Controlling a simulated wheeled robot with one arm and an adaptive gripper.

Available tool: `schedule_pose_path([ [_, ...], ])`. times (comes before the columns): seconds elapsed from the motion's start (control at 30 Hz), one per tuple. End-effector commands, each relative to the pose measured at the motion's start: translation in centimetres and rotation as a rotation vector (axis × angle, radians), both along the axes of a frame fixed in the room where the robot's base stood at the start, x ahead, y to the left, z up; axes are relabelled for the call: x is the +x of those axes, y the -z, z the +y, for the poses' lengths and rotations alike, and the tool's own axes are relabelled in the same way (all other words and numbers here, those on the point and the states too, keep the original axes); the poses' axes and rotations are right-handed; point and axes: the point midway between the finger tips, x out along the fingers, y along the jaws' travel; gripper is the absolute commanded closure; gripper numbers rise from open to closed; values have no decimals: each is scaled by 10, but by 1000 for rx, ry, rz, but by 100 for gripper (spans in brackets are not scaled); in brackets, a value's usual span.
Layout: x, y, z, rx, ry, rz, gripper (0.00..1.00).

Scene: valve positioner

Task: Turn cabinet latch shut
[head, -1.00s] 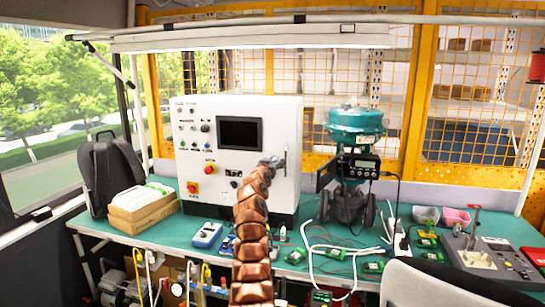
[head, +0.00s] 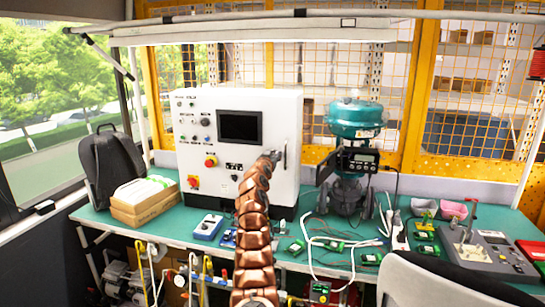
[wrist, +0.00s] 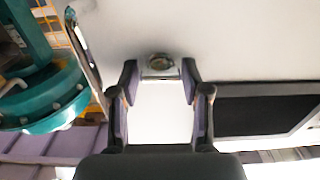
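The white control cabinet (head: 215,105) stands on the green bench with a dark screen on its front. My copper-coloured arm reaches up to the right part of that front, and my gripper (head: 273,156) is small and partly hidden there by the arm. In the wrist view my gripper (wrist: 160,72) is open, its two fingers spread apart. A small round metal latch (wrist: 160,62) on the white cabinet face shows between and just beyond the fingertips. I cannot tell whether the fingers touch it.
A shiny metal handle (wrist: 85,55) stands left of the fingers in the wrist view. The teal valve actuator (head: 356,115) stands right of the cabinet, close to my arm. Cables and small green boards (head: 372,259) lie on the bench. A chair back (head: 430,285) is at front right.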

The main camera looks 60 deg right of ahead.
Motion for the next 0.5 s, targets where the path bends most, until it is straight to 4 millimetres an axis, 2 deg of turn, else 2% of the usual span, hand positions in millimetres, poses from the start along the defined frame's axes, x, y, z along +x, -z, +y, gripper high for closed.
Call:
schedule_pose_path([
  [0.03, 0, 0, 0, 0, 0, 0, 61],
  [0.33, 0, 0, 0, 0, 0, 0, 93],
  [0.5, 0, 0, 0, -2, 0, 7, 93],
])
